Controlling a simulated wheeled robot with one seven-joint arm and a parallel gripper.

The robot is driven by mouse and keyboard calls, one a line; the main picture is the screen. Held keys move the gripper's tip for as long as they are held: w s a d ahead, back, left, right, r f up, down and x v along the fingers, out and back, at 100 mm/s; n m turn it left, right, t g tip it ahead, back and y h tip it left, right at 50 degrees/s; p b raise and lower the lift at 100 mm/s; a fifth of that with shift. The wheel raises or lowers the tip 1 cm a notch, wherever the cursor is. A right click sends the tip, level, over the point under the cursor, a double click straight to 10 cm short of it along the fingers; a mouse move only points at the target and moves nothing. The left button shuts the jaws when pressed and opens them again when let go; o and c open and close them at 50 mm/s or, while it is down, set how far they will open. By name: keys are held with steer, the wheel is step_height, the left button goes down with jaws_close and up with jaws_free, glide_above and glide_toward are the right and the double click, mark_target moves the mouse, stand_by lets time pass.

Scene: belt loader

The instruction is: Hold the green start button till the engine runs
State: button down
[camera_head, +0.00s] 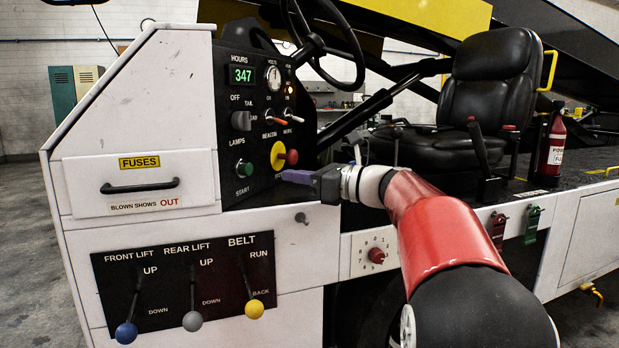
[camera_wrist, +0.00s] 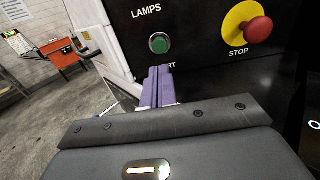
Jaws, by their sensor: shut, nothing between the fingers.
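The green start button (camera_head: 244,168) sits on the black control panel (camera_head: 231,97), above the START label and left of the red stop button. In the wrist view the green button (camera_wrist: 159,43) shows just above and beyond the tips of my gripper (camera_wrist: 159,72). The purple fingers are shut together with nothing between them and partly cover the START label. In the head view my gripper (camera_head: 285,176) is right of and slightly below the button, near the panel. A gap shows between the fingertips and the button, so they appear apart.
The red stop button (camera_head: 291,157) on its yellow disc stands close above my gripper. Toggle switches (camera_head: 279,118) and a lamp knob (camera_head: 241,121) are higher up. Three lift and belt levers (camera_head: 193,320) stand below. A steering wheel (camera_head: 340,60) and black seat (camera_head: 490,95) are behind.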

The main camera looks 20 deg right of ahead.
mark_target(249, 169)
steer(key=x, duration=0.8)
steer(key=shift+w+p, duration=0.1)
steer(key=shift+p, duration=0.2)
steer(key=shift+a, duration=0.1)
steer(key=shift+w+a+r+p, duration=0.1)
steer(key=shift+w+a+p, duration=0.1)
steer(key=shift+p, duration=0.2)
steer(key=shift+w+a+p, duration=0.3)
steer(key=shift+w, duration=0.05)
steer(key=shift+a+r, duration=0.1)
steer(key=shift+a, duration=0.1)
